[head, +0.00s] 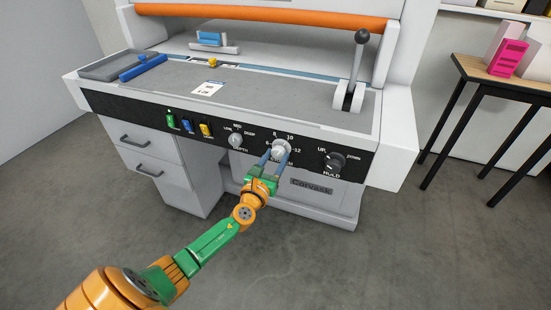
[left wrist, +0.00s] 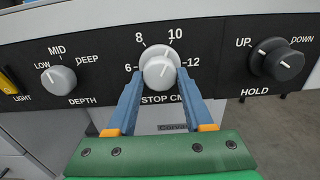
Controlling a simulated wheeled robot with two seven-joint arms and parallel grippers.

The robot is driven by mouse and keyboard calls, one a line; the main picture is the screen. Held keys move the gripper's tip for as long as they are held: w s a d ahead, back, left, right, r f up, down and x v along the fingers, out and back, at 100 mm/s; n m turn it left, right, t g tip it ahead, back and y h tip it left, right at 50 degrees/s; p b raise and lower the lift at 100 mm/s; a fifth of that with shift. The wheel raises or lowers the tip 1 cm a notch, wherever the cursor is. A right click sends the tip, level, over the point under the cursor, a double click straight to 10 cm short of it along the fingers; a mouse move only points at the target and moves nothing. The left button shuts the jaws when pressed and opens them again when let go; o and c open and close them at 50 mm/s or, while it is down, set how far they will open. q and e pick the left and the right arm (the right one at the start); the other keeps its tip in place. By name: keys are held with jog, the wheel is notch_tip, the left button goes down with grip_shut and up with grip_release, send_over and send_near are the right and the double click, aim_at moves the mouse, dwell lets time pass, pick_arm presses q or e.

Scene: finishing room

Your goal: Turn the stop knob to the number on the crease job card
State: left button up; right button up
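The pale stop knob (head: 281,149) is on the black front panel of the machine. In the left wrist view the stop knob (left wrist: 160,72) is ringed by the numbers 6, 8, 10 and 12; its pointer line leans slightly right of straight up, toward 10. My left gripper (head: 277,158) is at the knob, its blue fingers on both sides and seemingly closed against it. The fingers (left wrist: 161,80) hide part of the "STOP CM" label's surroundings. A white card (head: 208,89) lies on the grey bed; its print is too small to read. My right gripper is not in view.
The depth knob (left wrist: 58,79) is left of the stop knob, and the black hold knob (left wrist: 278,62) is to its right. Coloured switches (head: 188,126) sit farther left. A lever (head: 356,70) stands on the bed's right. The floor in front is clear.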

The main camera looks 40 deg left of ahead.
pick_arm(q)
grip_shut()
jog(key=shift+n, duration=0.3)
jog(key=n+b, duration=0.1)
jog(key=n, duration=0.3)
jog(key=n+b, duration=0.1)
jog(key=n, duration=0.2)
jog(key=shift+n, duration=0.3)
jog(key=n, duration=0.3)
jog(key=shift+d+n+b, duration=0.1)
jog(key=shift+n+b, duration=0.25)
jog(key=shift+n, duration=0.05)
jog(key=n, duration=0.5)
jog(key=shift+r, duration=0.1)
jog(key=n+p, duration=0.1)
jog(key=n, duration=0.5)
jog(key=shift+n, duration=0.3)
